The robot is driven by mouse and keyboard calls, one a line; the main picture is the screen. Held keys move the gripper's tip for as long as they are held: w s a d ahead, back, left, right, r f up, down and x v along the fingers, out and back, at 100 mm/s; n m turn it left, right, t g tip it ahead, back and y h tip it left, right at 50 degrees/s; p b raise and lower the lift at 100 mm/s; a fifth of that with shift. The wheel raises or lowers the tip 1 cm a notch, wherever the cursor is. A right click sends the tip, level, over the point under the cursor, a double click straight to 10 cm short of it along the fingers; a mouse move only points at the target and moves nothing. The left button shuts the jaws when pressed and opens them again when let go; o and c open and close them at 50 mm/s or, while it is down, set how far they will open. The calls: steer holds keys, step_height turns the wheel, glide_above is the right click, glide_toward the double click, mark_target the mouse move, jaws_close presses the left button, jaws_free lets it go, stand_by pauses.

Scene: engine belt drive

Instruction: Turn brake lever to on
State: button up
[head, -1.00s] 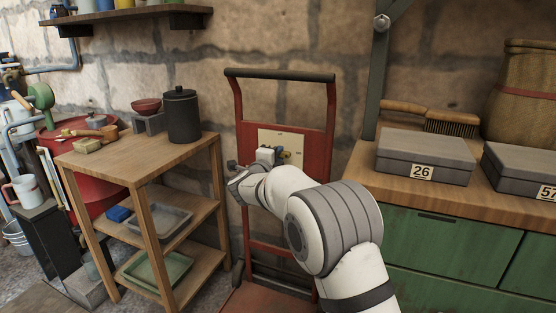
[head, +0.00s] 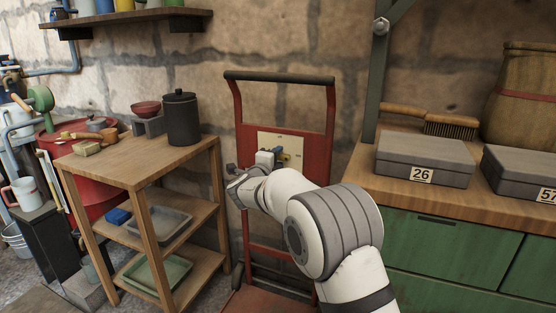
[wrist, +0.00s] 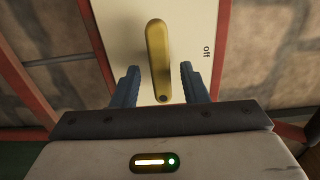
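The brake lever is a yellow bar on a cream panel (head: 267,142). In the wrist view the yellow lever (wrist: 157,55) runs up the picture, its near end between my fingertips. The word "off" is printed on the panel (wrist: 190,22) to the right of the lever. My gripper (wrist: 159,80) is open, with one blue finger on each side of the lever and a visible gap to both. In the head view my gripper (head: 280,156) is at the panel, and the lever is mostly hidden behind it.
The panel is mounted on a red hand-truck frame (head: 331,120) against the stone wall. A wooden shelf unit (head: 140,160) stands to the left. A green workbench (head: 450,245) with grey boxes (head: 425,158) is at the right.

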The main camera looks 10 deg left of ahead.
steer(key=s+a+p, duration=0.1)
steer(key=s+p, duration=0.1)
steer(key=s, duration=0.5)
steer(key=shift+s, duration=0.25)
steer(key=shift+r, duration=0.1)
steer(key=s+d+r+n+g+y+p, duration=0.2)
steer(key=d+r+n+y+p, duration=0.1)
steer(key=d+r+n+p, duration=0.55)
steer(key=s+d+r+n+g+y+p, duration=0.25)
steer(key=d+r+p, duration=0.25)
steer(key=r+p, duration=0.45)
steer(key=s+d+r+n+g+h+p, duration=0.1)
steer(key=s+d+r+n+g+p, duration=0.2)
steer(key=s+d+p, duration=0.2)
steer(key=s+d+r+n+g+h+p, duration=0.1)
steer(key=s+d+r+n+g+p, duration=0.1)
steer(key=s+d+p, duration=0.4)
steer(key=s+d+r+n+g+h+p, duration=0.1)
steer(key=s+d+r+n+g+p, duration=0.2)
steer(key=s+d, duration=1)
steer(key=s+g+p, duration=0.2)
steer(key=s+p, duration=0.1)
steer(key=s, duration=0.5)
steer(key=shift+s+r+n+g, duration=0.3)
steer(key=shift+n+g, duration=0.05)
steer(key=shift+n, duration=0.05)
